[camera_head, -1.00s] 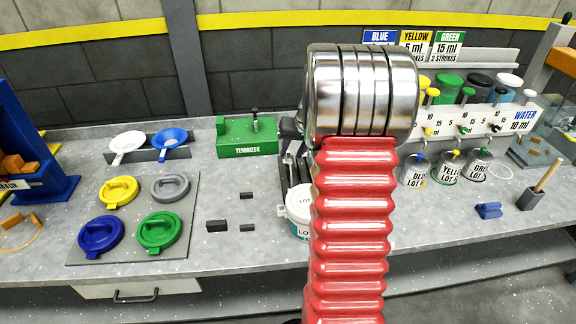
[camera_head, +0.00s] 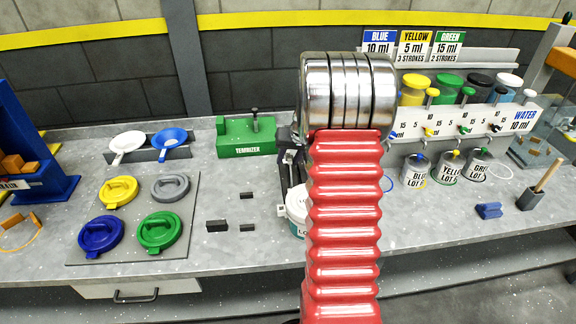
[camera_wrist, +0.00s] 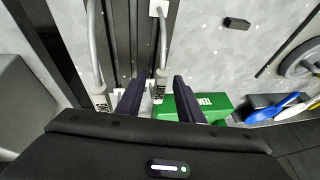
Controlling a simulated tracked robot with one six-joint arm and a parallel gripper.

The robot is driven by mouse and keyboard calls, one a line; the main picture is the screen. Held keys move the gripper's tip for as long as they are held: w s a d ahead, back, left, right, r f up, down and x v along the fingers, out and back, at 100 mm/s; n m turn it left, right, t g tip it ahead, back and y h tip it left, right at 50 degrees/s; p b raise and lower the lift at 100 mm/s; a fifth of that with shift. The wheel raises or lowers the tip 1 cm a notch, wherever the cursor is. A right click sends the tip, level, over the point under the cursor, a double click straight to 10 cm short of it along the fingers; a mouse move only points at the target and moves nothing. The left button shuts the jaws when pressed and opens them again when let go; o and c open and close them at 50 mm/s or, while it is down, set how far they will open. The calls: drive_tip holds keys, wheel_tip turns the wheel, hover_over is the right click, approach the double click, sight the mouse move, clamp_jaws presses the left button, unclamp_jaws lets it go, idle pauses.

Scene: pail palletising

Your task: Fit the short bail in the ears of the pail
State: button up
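A white pail (camera_head: 297,212) with a printed label stands on the bench, its right part hidden behind my red arm; its ears are not clear. In the wrist view two grey bent rods with labelled ends lie along a dark rack, one at the left (camera_wrist: 96,45) and one in the middle (camera_wrist: 163,45). They look like bails; which is the short one I cannot tell. My gripper (camera_wrist: 158,88) has its two dark fingers apart, with the middle rod's labelled end showing between them. No grip on it shows.
The green Tembizer block (camera_head: 248,137) stands behind the pail and also shows in the wrist view. Small dark blocks (camera_head: 217,225) lie left of the pail. A plate (camera_head: 185,205) with coloured lids lies further left. Several labelled cans (camera_head: 446,170) stand at the right.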

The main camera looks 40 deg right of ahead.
drive_tip(key=shift+c, duration=0.4)
clamp_jaws()
drive_tip(key=shift+r, duration=0.1)
wheel_tip(320, 180, up, 10)
drive_tip(key=shift+f, duration=0.1)
idle(0.6)
idle(0.4)
drive_tip(key=c, duration=0.6)
unclamp_jaws()
drive_tip(key=shift+c, duration=0.2)
clamp_jaws()
